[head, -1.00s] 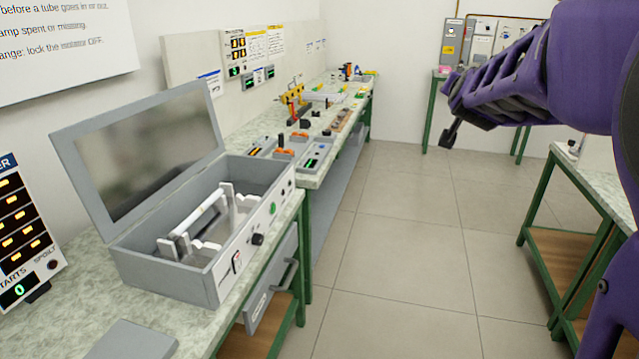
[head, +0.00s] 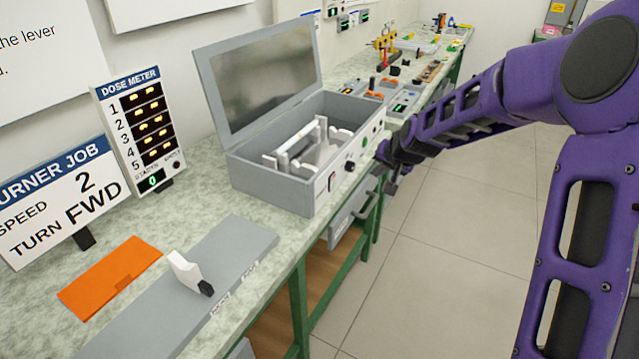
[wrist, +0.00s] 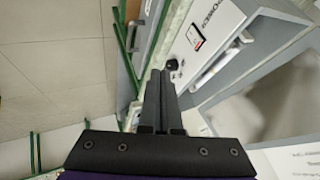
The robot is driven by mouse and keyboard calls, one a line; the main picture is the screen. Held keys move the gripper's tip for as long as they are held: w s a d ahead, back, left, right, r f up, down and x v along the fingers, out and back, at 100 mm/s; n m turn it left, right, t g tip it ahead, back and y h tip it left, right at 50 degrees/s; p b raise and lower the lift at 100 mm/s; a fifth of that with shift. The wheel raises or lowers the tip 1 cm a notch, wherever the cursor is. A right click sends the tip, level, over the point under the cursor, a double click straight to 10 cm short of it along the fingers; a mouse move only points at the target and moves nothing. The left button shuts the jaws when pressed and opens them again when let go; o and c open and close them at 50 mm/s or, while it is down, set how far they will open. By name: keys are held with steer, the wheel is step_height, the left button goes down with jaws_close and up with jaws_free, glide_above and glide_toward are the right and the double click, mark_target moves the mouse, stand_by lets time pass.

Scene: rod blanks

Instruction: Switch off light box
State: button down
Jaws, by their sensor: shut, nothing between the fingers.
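The light box (head: 270,178) is a grey open box with its dark-panelled lid (head: 260,80) raised, standing on the bench in the head view. A white frame with white supports (head: 308,145) is inside it. Its white front panel carries a rocker switch (head: 332,182), a black knob (head: 349,166) and a green button. In the wrist view the rocker switch (wrist: 195,37) shows red and black, and the knob (wrist: 171,65) is just beyond my fingertips. My gripper (head: 390,180) is shut and empty, in front of the panel's right part. It also shows in the wrist view (wrist: 160,75); contact cannot be told.
A dose meter (head: 140,125) and a burner job sign (head: 62,200) stand left of the box. A grey plate with a white lever (head: 187,272) and an orange sheet (head: 110,278) lie nearer. A drawer handle (head: 368,204) juts below the bench. The floor right is clear.

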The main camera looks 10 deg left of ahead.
mark_target(333, 183)
steer(key=shift+s+a+f+g+y, duration=0.2)
steer(key=shift+s+a, duration=0.15)
steer(key=shift+a, duration=0.2)
steer(key=shift+s+a+f+g+y, duration=0.15)
steer(key=shift+s+a, duration=0.15)
steer(key=shift+a, duration=0.2)
steer(key=w+a+f, duration=0.6)
steer(key=a+f, duration=0.1)
steer(key=shift+w+f, duration=0.15)
steer(key=shift+w, duration=0.15)
steer(key=shift+a, duration=0.15)
